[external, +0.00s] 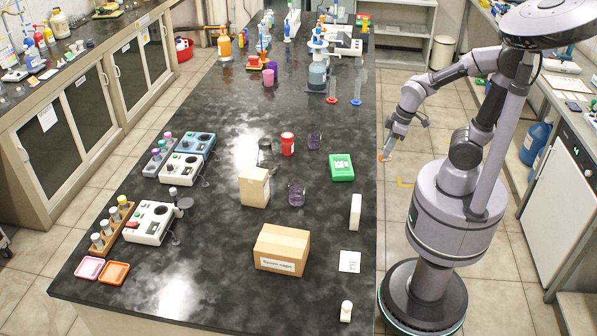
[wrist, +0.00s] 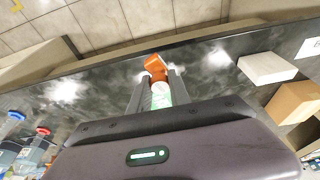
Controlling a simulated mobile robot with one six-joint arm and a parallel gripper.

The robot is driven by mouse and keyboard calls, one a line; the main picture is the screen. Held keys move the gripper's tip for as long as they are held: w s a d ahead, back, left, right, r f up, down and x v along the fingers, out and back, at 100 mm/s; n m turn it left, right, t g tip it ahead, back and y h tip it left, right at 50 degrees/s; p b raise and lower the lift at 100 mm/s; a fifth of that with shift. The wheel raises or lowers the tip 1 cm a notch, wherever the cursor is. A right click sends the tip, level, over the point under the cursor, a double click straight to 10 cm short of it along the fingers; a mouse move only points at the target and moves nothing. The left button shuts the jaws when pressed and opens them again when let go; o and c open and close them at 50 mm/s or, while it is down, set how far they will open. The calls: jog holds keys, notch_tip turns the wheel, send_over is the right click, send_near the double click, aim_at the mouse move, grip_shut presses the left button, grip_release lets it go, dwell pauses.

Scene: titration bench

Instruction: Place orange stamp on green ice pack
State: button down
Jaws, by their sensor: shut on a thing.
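The orange stamp (wrist: 156,66) is between the fingertips of my gripper (wrist: 158,76) in the wrist view. My gripper is shut on it. In the external view my gripper (external: 386,152) hangs beside the bench's right edge, with a small orange spot at its tip. The green ice pack (external: 342,167) lies flat on the dark bench, left of my gripper, near that edge. In the wrist view a green and white patch (wrist: 164,93) shows between the fingers, apparently the ice pack, partly hidden by them.
A white box (external: 355,211) stands along the same edge, nearer the viewer. A purple-liquid beaker (external: 297,194), a red jar (external: 287,144) and cardboard boxes (external: 281,249) stand left of the ice pack. Measuring cylinders (external: 357,88) stand farther back.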

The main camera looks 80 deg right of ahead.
jog(key=shift+w+r+p, duration=0.15)
jog(key=shift+w+p, duration=0.2)
jog(key=shift+p, duration=0.5)
jog(key=w+d+p, duration=0.1)
jog(key=w+p, duration=0.1)
jog(key=w, duration=0.3)
jog(key=w+f+p, duration=0.1)
jog(key=w+p, duration=0.1)
jog(key=w, duration=0.3)
jog(key=w+d+f+p, duration=0.1)
jog(key=w+p, duration=0.1)
jog(key=w, duration=0.3)
jog(key=shift+d+f, duration=0.1)
jog(key=shift+d, duration=0.25)
jog(key=b+x, duration=0.1)
jog(key=x, duration=0.1)
jog(key=b+x, duration=0.1)
jog(key=shift+s+f, duration=0.3)
jog(key=shift+f, duration=0.15)
jog(key=shift+s+r, duration=0.1)
jog(key=shift+r, duration=0.1)
jog(key=shift+f, duration=0.2)
jog(key=c, duration=1.2)
grip_release()
